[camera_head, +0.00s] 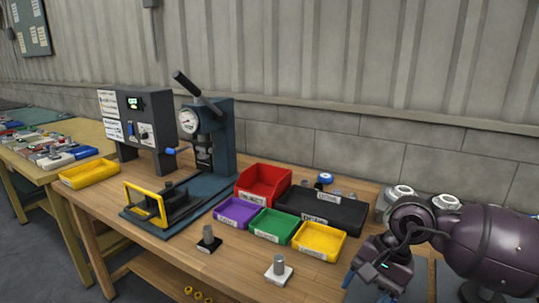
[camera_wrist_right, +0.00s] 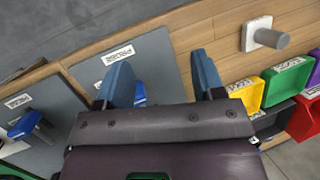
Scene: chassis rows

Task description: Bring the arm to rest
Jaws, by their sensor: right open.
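My right arm (camera_head: 480,245) reaches in from the right of the head view, over the right end of the workbench (camera_head: 190,255). Its gripper (camera_head: 362,285) is low at the right, with its fingers partly out of sight. In the right wrist view the two blue fingers of the gripper (camera_wrist_right: 160,75) stand well apart with nothing held between them. Behind them is a grey plate (camera_wrist_right: 150,62) with a label, and a small blue part (camera_wrist_right: 140,93) shows beside the left finger. My left gripper is in neither view.
Yellow (camera_head: 319,241), green (camera_head: 273,226), purple (camera_head: 238,213) and red (camera_head: 263,184) bins stand left of the arm. A white block with a grey post (camera_head: 279,271) and a black one (camera_head: 208,241) stand in front. A press (camera_head: 205,140) stands further left.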

